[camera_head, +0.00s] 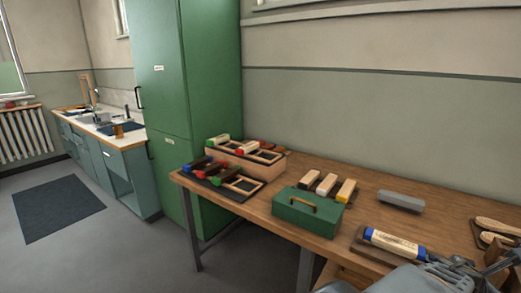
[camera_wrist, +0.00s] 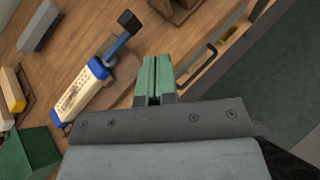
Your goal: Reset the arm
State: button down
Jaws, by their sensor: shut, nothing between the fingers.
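My gripper (camera_wrist: 158,62) points down at the workbench in the wrist view, its two green fingers shut together with nothing between them. In the head view, part of my grey arm shows at the lower right. A cream brush block with blue ends (camera_head: 394,243) lies on a dark base on the bench; it also shows in the wrist view (camera_wrist: 82,92), left of my fingers and apart from them. A dark tool with a blue face (camera_wrist: 129,22) extends from near the block's upper end.
The wooden bench (camera_head: 245,205) holds a green box (camera_head: 300,212), several coloured blocks (camera_head: 327,184), a grey block (camera_head: 400,200) and frames of brushes (camera_head: 220,175) at its far end. Wooden-handled tools (camera_head: 495,227) lie at the right. A green cabinet (camera_head: 212,75) stands behind the bench's left end.

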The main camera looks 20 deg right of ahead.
jog(key=w+a+r+m+t+y+p, duration=0.2)
jog(key=w+a+r+m+p, duration=0.25)
jog(key=w+a, duration=0.45)
jog(key=w+a+r+m+t+y+p, duration=0.15)
jog(key=w+a+r+m+p, duration=0.35)
jog(key=w, duration=0.6)
jog(key=w+a+r+m+y+p, duration=0.1)
jog(key=a+m+y+p, duration=0.4)
jog(key=a, duration=2.2)
jog(key=w+m+t+y, duration=0.1)
jog(key=y, duration=0.3)
jog(key=shift+a+r, duration=0.15)
jog(key=shift+a, duration=0.1)
